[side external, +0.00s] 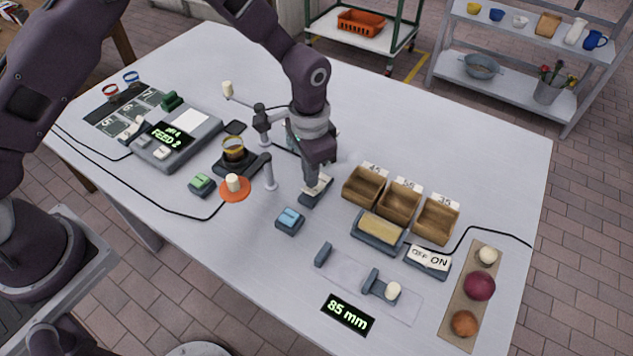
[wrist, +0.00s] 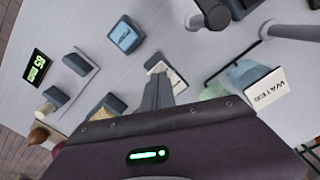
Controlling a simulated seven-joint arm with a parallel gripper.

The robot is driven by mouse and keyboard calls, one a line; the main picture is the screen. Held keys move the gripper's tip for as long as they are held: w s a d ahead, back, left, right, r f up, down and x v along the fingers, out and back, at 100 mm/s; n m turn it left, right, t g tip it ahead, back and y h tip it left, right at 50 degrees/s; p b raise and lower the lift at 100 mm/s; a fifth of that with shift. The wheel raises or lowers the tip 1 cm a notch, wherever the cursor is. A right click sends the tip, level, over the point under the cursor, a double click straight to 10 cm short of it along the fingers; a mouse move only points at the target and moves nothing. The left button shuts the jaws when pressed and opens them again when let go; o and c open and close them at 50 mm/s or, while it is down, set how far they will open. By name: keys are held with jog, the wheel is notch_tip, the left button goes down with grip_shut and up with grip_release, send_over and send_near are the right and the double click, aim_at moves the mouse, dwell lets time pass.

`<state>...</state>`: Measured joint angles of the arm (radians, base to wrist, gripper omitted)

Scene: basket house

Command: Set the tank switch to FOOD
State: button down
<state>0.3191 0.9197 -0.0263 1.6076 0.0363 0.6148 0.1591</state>
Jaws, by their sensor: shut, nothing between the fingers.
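A rocker switch with a cream top and dark base (side external: 313,195) sits mid-table, directly under my gripper (side external: 318,178). It also shows just beyond the fingers in the wrist view (wrist: 172,75). My gripper is shut and empty, pointing down, with its tips at or just above the rocker. I cannot tell whether they touch. The fingers cover part of the rocker, so its lettering and setting are not readable. A white card reading WATER (wrist: 267,87) stands to the right in the wrist view, beside a pale teal object (wrist: 246,73).
Wooden bins (side external: 398,203), an OFF/ON switch (side external: 428,261) and an 85 mm display (side external: 348,315) lie to the right and front. A blue button (side external: 290,220) is close in front. A post with an arm (side external: 268,172) stands just left of my gripper.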

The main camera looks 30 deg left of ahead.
jog(key=shift+f, duration=1.15)
dwell(0.5)
jog(key=shift+r, duration=3.5)
jog(key=shift+r, duration=0.1)
jog(key=s+a+r+n+t, duration=0.1)
jog(key=s+a+r, duration=0.3)
jog(key=r, duration=0.6)
jog(key=s+a+r+n+t, duration=0.2)
jog(key=s+a+r, duration=0.3)
jog(key=r, duration=0.4)
jog(key=s+a+r+n+t, duration=0.1)
jog(key=s+a+r, duration=0.1)
jog(key=s, duration=0.6)
jog(key=s+a+r+n+t, duration=0.1)
jog(key=s+a+n, duration=0.1)
jog(key=s, duration=0.7)
jog(key=shift+a+r+t, duration=0.3)
jog(key=shift+a+r, duration=0.05)
jog(key=shift+a, duration=0.35)
